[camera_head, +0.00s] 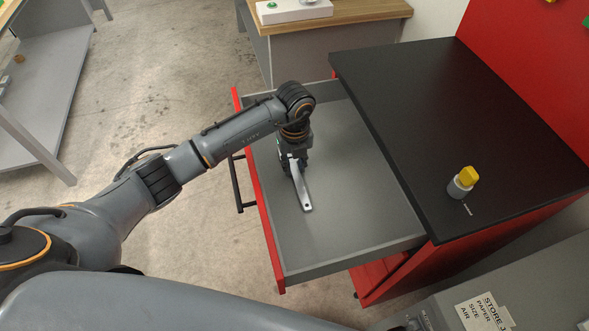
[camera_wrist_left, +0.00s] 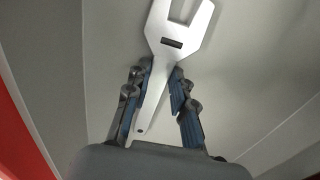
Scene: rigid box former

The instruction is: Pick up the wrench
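The wrench (camera_head: 302,188) is a long, flat, silver-grey tool in the open grey drawer (camera_head: 345,229). In the left wrist view its open jaw end (camera_wrist_left: 181,31) points up, and its narrow handle passes between the fingers. My left gripper (camera_head: 293,168) points down into the drawer at the wrench. In the left wrist view its dark fingers (camera_wrist_left: 162,72) converge on the wrench's handle from both sides and appear shut on it. I cannot tell whether the wrench is clear of the drawer floor. My right gripper is not in view.
The drawer has a red front with a dark handle (camera_head: 236,185). To its right is a black cabinet top (camera_head: 425,120) with a yellow-and-grey item (camera_head: 462,182) on it. A wood-topped desk (camera_head: 345,12) stands behind. The drawer floor right of the wrench is bare.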

